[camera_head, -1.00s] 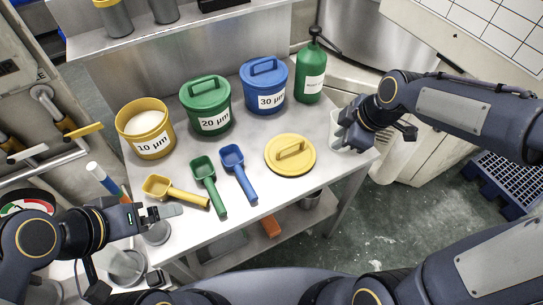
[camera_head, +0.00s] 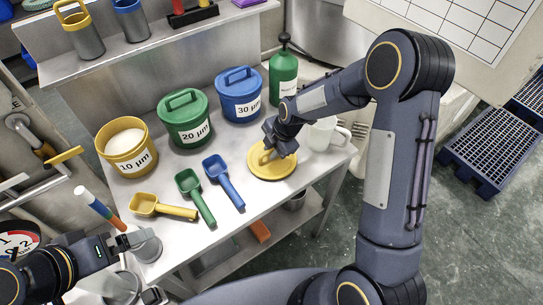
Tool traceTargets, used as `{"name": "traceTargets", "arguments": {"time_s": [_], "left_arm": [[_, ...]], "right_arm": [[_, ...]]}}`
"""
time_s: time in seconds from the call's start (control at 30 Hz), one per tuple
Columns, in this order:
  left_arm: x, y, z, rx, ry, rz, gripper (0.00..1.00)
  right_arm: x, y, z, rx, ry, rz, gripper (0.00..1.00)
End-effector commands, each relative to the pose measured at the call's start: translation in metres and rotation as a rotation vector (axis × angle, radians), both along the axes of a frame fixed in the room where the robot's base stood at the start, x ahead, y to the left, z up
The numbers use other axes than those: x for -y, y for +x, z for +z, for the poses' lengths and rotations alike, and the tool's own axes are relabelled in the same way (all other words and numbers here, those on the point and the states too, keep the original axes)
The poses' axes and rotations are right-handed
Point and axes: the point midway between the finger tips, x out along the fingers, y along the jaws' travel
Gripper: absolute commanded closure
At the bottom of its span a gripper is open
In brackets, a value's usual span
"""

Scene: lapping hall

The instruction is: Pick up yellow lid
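The yellow lid (camera_head: 276,172) lies flat near the right end of the metal table, with its raised handle towards my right gripper. My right gripper (camera_head: 270,153) is down over the lid, its fingers at the handle. The gripper partly covers the handle, so I cannot tell whether the fingers have closed on it. The open yellow 10 µm tub (camera_head: 127,166), with white powder inside, stands at the table's left. My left gripper (camera_head: 133,241) is at the table's front left corner, away from the lid; its finger gap is unclear.
Green (camera_head: 187,131) and blue (camera_head: 238,105) lidded tubs and a green bottle (camera_head: 284,78) stand behind. Yellow (camera_head: 165,208), green (camera_head: 196,199) and blue (camera_head: 224,183) scoops lie left of the lid. A white jug (camera_head: 322,135) stands close on its right.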

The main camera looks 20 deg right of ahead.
Motion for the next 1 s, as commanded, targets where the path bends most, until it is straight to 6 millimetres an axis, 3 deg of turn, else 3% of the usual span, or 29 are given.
{"name": "traceTargets", "arguments": {"time_s": [0.27, 0.43, 0.8, 1.0], "left_arm": [[0.0, 0.0, 0.0, 0.0, 0.0, 0.0, 0.0], [0.0, 0.0, 0.0, 0.0, 0.0, 0.0, 0.0], [0.0, 0.0, -0.001, 0.0, 0.0, 0.0, 0.0], [0.0, 0.0, -0.008, 0.0, 0.0, 0.0, 0.0]], "right_arm": [[-0.001, 0.001, -0.004, 0.001, -0.001, 0.0, 0.79], [-0.001, 0.001, -0.004, 0.001, 0.0, -0.001, 0.99], [-0.001, 0.001, -0.002, 0.002, 0.0, -0.002, 1.0], [-0.001, 0.002, 0.015, 0.007, 0.0, -0.001, 1.0]]}}
